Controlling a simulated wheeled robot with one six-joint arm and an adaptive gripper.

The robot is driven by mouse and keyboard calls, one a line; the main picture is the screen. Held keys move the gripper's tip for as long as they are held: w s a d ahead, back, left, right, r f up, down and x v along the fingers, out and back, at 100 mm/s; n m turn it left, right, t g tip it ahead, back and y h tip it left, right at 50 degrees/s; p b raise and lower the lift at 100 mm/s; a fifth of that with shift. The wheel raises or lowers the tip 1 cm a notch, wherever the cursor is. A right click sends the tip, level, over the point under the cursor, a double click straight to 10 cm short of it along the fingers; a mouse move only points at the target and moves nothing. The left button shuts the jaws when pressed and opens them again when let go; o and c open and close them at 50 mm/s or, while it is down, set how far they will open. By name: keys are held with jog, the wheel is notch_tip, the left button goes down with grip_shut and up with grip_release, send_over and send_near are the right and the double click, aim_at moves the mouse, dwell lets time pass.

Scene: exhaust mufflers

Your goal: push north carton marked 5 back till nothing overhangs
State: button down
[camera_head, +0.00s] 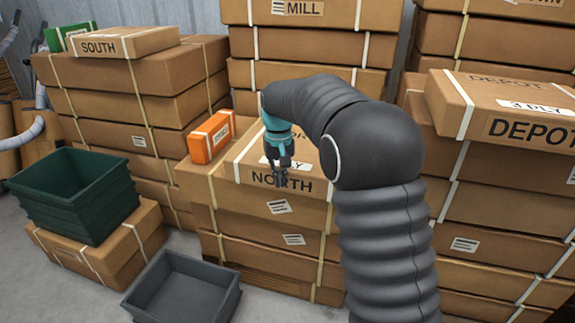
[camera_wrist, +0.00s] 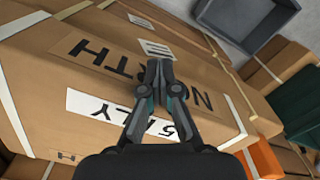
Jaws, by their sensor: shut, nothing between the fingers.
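The north carton (camera_head: 303,187) is brown with white straps and lies on top of the middle stack (camera_head: 262,222). Its front face reads NORTH, and a white ply label on its top is partly covered by my arm. In the wrist view the north carton (camera_wrist: 40,78) fills the middle, with the label reading 5 PLY upside down. My gripper (camera_head: 280,183) is shut and empty, pointing down by the carton's front face. In the wrist view my gripper's fingertips (camera_wrist: 159,64) lie together over the NORTH lettering; contact cannot be told. How far the carton overhangs is unclear.
An orange box (camera_head: 211,136) sits just left of the carton. The SOUTH stack (camera_head: 125,42) is left, MILL stack (camera_head: 302,12) behind, DEPOT stack (camera_head: 500,95) right. A green crate (camera_head: 72,205) and grey bin (camera_head: 183,292) stand front left. My arm hides the carton's right side.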

jog(key=shift+w+d+p, duration=0.35)
jog(key=shift+w, duration=0.55)
jog(key=shift+w+d, duration=0.55)
jog(key=shift+w, duration=0.9)
jog(key=shift+w+d, duration=0.5)
jog(key=shift+w, duration=0.95)
jog(key=shift+w+d, duration=0.55)
jog(key=shift+w, duration=0.9)
jog(key=shift+s+a+r+b, duration=0.25)
jog(key=shift+s+r, duration=0.1)
jog(key=shift+s, duration=0.3)
jog(key=shift+s+a+r+b, duration=0.2)
jog(key=shift+s+r, duration=0.15)
jog(key=shift+s, duration=0.25)
jog(key=shift+s+a+r+b, duration=0.15)
jog(key=shift+s+a+r, duration=0.15)
jog(key=shift+s, duration=0.35)
jog(key=shift+r+p, duration=0.6)
jog(key=shift+r, duration=3.4)
jog(key=shift+w, duration=0.1)
